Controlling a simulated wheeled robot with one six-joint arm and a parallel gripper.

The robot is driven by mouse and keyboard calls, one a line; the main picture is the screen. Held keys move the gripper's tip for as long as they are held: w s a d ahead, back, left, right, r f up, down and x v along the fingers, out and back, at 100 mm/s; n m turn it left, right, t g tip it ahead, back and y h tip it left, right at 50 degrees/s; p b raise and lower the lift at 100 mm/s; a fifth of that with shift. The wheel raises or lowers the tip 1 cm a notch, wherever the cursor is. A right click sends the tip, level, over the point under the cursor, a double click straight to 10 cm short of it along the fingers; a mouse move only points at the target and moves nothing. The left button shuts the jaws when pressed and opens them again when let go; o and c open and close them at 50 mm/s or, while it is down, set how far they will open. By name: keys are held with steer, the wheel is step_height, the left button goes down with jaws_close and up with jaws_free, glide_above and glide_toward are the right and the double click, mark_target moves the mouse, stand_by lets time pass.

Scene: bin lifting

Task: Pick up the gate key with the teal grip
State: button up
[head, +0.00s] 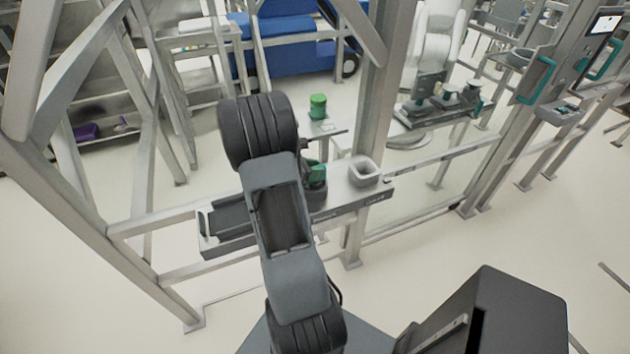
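A small teal piece with dark parts around it (317,172) shows just right of my arm, above the grey shelf (340,200) on the rail. It may be the key's teal grip, but my arm covers part of it and I cannot make out a key shape. My arm rises from the bottom middle and bends at a dark joint in front of the shelf. My gripper cannot be made out; it seems hidden behind the arm. Whether it touches or holds anything does not show.
A grey open cup (363,172) stands on the shelf's right part. A green cylinder (318,106) stands on a small table behind. Metal posts and rails frame the shelf. A gate with teal handles (537,80) is at right. Open floor lies at lower left.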

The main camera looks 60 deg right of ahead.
jaws_close()
steer(key=shift+r, duration=0.15)
